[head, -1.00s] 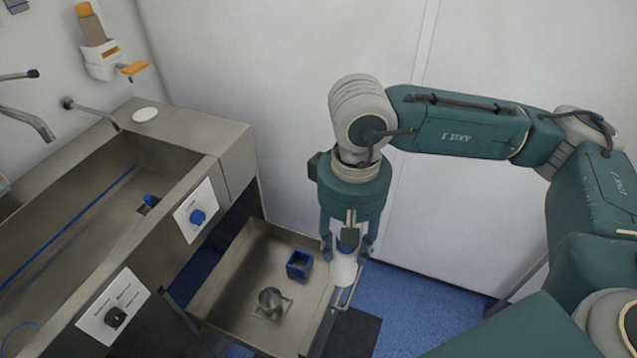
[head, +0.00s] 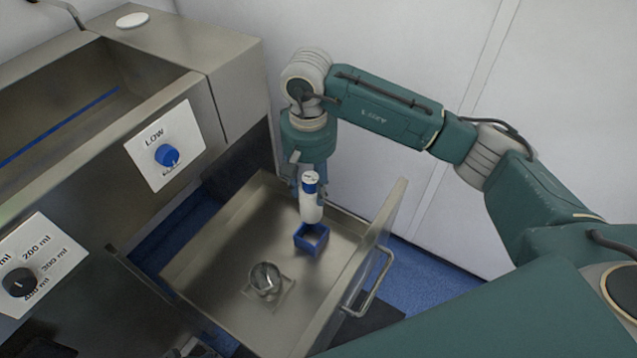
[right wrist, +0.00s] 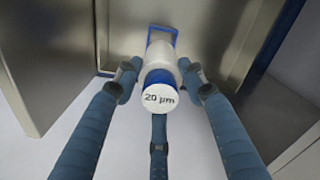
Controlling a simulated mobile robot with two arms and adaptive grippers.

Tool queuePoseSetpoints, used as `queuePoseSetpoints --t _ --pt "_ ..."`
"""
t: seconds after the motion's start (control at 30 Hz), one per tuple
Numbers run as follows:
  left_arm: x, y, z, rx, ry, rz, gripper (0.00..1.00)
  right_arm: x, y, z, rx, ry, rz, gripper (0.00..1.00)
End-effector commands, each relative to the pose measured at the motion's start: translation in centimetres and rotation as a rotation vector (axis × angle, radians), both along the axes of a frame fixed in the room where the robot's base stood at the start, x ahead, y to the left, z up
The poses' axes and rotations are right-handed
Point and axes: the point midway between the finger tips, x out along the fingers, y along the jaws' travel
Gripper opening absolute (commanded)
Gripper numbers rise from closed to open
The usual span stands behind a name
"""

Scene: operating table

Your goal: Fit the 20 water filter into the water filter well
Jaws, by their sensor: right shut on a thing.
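My right gripper (head: 309,186) is shut on the 20 water filter (head: 312,207), a white cylinder with a blue band and a white cap. In the right wrist view the filter (right wrist: 159,97) shows "20 µm" on its cap, between the fingers of the gripper (right wrist: 159,85). The filter hangs about upright, its lower end just above or at a blue square open-topped holder (head: 311,246), which looks like the well. The holder also shows beyond the filter in the right wrist view (right wrist: 162,33). I cannot tell whether they touch. My left gripper is out of view.
The holder sits in an open metal drawer (head: 215,265), with a round metal fitting (head: 264,279) nearer its middle. The drawer's raised front panel and handle (head: 372,285) stand to the right. A metal sink unit with knobs (head: 167,155) is at left.

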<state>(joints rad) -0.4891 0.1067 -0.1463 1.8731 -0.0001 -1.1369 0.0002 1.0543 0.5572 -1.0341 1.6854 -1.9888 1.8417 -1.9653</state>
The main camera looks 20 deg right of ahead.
Motion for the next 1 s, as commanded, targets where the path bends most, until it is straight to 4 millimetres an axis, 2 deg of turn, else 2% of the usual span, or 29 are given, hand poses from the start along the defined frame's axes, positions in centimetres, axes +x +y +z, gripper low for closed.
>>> queuePoseSetpoints --t 0.03,0.1,0.67,1.0 --pt "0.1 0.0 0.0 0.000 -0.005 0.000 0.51 0.1 0.2 -1.0 0.002 0.001 -0.003 0.00" --pt "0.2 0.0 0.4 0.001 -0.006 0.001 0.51 0.2 0.2 -1.4 0.001 0.000 -0.008 0.00" --pt "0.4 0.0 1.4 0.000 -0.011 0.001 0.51 0.3 0.1 -1.4 0.000 0.000 -0.012 0.00" --pt "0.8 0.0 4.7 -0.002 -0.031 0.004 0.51 0.3 0.1 -2.3 -0.001 0.002 -0.015 0.00"
